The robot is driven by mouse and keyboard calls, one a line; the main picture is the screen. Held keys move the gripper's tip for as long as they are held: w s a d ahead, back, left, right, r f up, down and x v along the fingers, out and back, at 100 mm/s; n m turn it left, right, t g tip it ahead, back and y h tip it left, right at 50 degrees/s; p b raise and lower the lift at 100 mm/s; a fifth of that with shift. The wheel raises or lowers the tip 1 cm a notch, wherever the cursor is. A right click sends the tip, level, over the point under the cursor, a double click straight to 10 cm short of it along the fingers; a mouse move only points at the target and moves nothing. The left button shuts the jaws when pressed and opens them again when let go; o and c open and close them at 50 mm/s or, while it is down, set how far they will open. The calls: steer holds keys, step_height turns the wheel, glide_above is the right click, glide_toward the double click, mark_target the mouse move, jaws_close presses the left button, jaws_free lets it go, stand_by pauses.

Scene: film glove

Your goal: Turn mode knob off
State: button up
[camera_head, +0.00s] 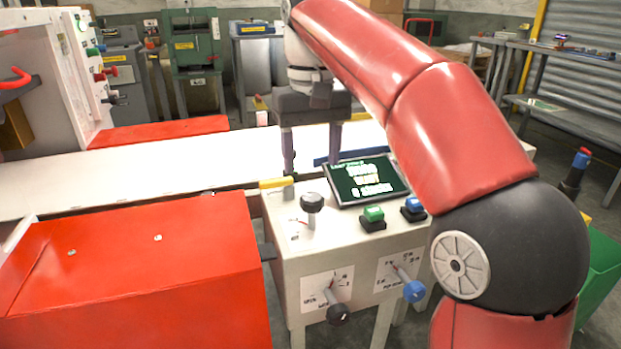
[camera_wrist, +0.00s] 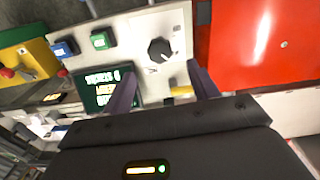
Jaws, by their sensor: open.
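A white control console (camera_head: 295,245) carries a black round knob (camera_head: 312,203) on its top left, with a small printed scale beside it. Its front has a black-knobbed lever (camera_head: 338,314) and a blue-knobbed lever (camera_head: 413,290), each on a white label plate. The print is too small to tell which is the mode knob. My gripper (camera_head: 311,162) is open and empty, fingers pointing down, behind the console top in the head view. In the wrist view, the top knob (camera_wrist: 160,50) lies ahead of my gripper (camera_wrist: 161,88), apart from both fingers. The front levers are not seen there.
A lit screen (camera_head: 368,180), a green button (camera_head: 373,214) and a blue button (camera_head: 414,205) sit on the console top. A yellow block (camera_head: 277,186) is at its rear left edge. A red cabinet (camera_head: 140,250) stands close on the left.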

mark_target(312, 197)
step_height(312, 197, down, 8)
steer(key=shift+s+r+b, duration=0.1)
steer(key=shift+r+b, duration=0.15)
steer(key=shift+b, duration=0.6)
steer(key=c, duration=1)
